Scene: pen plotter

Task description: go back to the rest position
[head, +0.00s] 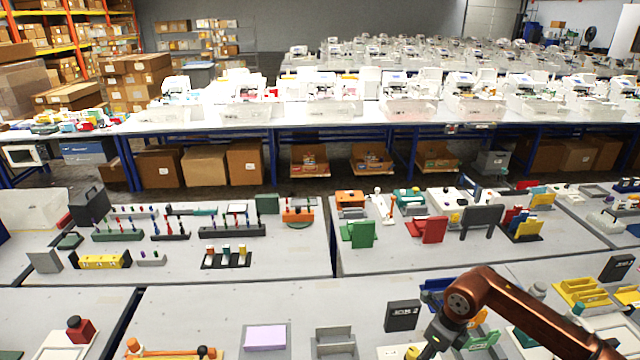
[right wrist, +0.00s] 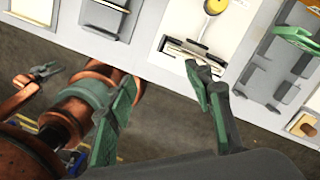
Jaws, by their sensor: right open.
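My right gripper (right wrist: 163,106) is open in the right wrist view, its two green-grey fingers wide apart with nothing between them. It is over the dark floor, close to the edge of a light grey table (right wrist: 160,72). In the head view my copper right arm (head: 500,300) reaches in from the lower right; its fingers are not clearly seen there. My left arm does not show in the head view. A copper arm part with a small claw (right wrist: 45,72) shows at the left of the right wrist view, probably my left gripper, too small to judge.
A white plate with a yellow round piece (right wrist: 214,7) lies at the table edge, near the right finger. Grey holders (right wrist: 285,70) stand to its right. In the head view a dark labelled box (head: 402,315) stands beside my right arm. The front left table (head: 200,305) has bare stretches.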

